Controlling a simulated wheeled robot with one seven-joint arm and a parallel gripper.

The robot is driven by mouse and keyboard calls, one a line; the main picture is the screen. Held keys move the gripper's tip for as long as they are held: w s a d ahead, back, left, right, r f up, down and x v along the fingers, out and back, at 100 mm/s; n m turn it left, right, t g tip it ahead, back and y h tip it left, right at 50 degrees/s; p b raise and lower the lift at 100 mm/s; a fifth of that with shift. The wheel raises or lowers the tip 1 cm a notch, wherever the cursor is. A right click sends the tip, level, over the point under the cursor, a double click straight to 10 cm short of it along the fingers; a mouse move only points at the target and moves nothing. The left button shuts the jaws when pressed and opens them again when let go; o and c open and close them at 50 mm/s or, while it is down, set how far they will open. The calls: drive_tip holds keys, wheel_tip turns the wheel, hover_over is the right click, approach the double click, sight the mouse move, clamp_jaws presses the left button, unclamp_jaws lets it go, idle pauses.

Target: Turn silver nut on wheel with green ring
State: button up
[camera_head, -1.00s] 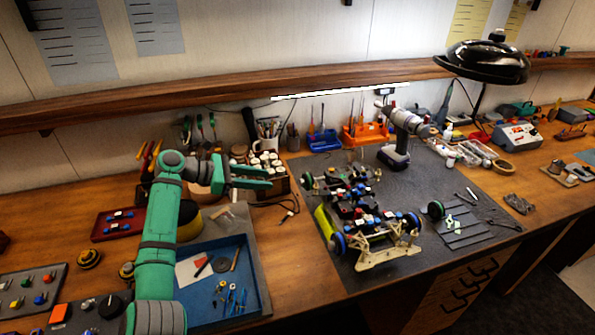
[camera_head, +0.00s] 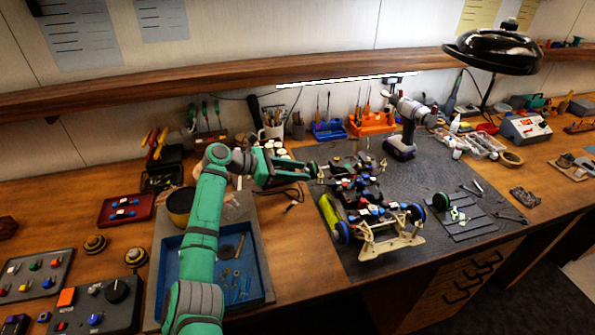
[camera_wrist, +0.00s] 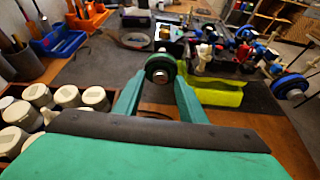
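The racecar (camera_head: 368,205) stands on a dark mat, its rear left wheel with a green ring (camera_wrist: 161,66) facing my gripper. The silver nut (camera_wrist: 160,77) shows at the centre of that wheel in the wrist view. My gripper (camera_wrist: 160,84) is open, with one finger on each side of the nut and the tips close to the wheel. I cannot tell whether they touch it. In the head view, my gripper (camera_head: 312,171) reaches the car's far left corner and partly covers the wheel.
A yellow-green side panel (camera_wrist: 215,91) and a blue-ringed wheel (camera_wrist: 290,86) lie to the right of the fingers. White paint jars (camera_wrist: 68,97) stand close on the left. A drill (camera_head: 404,130) stands behind the car.

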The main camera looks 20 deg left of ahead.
drive_tip(key=shift+s+a, duration=0.1)
drive_tip(key=shift+a, duration=0.05)
clamp_jaws()
drive_tip(key=shift+w+n+g+h, duration=0.25)
drive_tip(key=shift+n+g, duration=0.35)
drive_tip(key=shift+n, duration=0.4)
unclamp_jaws()
